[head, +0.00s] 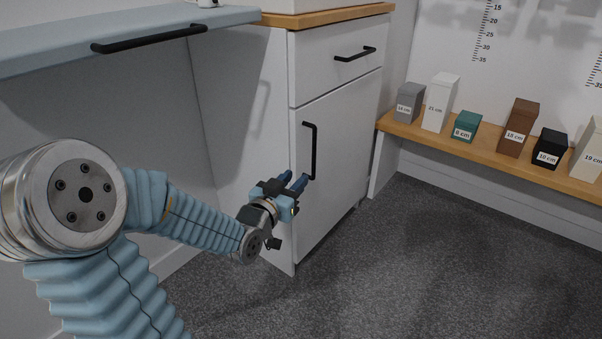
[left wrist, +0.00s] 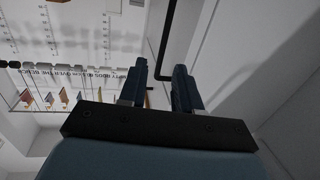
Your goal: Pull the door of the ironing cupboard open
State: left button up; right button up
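The ironing cupboard is taken to be the white cabinet with a wooden top; its lower door (head: 345,160) looks closed. An upright black bar handle (head: 314,150) sits near the door's left edge. My left gripper (head: 294,181) is in front of the door, close to the handle's lower end. Its two dark blue fingers are apart. In the left wrist view the handle (left wrist: 168,40) runs down toward the gap between the fingertips (left wrist: 160,70); whether they touch it I cannot tell. My right gripper is not in view.
A drawer with a black handle (head: 355,55) is above the door. A grey-blue panel with a black handle (head: 150,39) is at upper left. A low wooden shelf (head: 470,147) with several labelled boxes stands at right. The carpet (head: 430,250) before the door is clear.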

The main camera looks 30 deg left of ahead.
aim_at(313, 151)
pick_arm(q)
jog(key=w+p, duration=0.2)
jog(key=w, duration=0.2)
jog(key=w+a+p, duration=0.1)
jog(key=w+p, duration=0.1)
jog(key=w, duration=0.2)
jog(key=w+a+r+p, duration=0.1)
jog(key=w, duration=0.4)
jog(key=shift+a+p, duration=0.15)
jog(key=shift+p, duration=0.25)
grip_shut()
